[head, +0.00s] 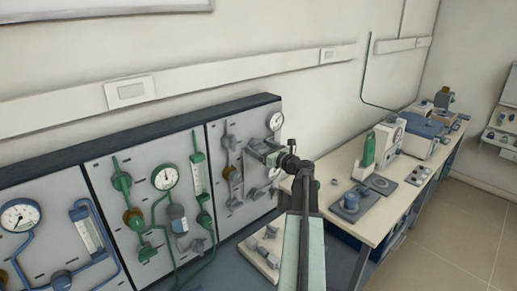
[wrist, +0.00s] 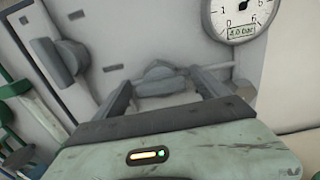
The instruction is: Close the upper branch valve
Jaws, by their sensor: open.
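In the wrist view, a grey valve handle (wrist: 160,72) sits on the pale panel, between and just beyond the two fingers of my gripper (wrist: 163,84). The fingers are apart, one to each side of the handle, and I see no clear contact. A second grey valve fitting (wrist: 62,58) is to the left. In the head view, my gripper (head: 262,152) is in front of the right-hand panel (head: 216,200), below its gauge. My gripper hides the handle there. No label shows which valve is the upper branch valve.
A round gauge (wrist: 236,14) is close at the upper right of the handle; it also shows in the head view (head: 275,121). Green pipework (head: 128,200) is on the middle panel. A bench (head: 390,205) with lab apparatus stands to the right, with open floor beyond.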

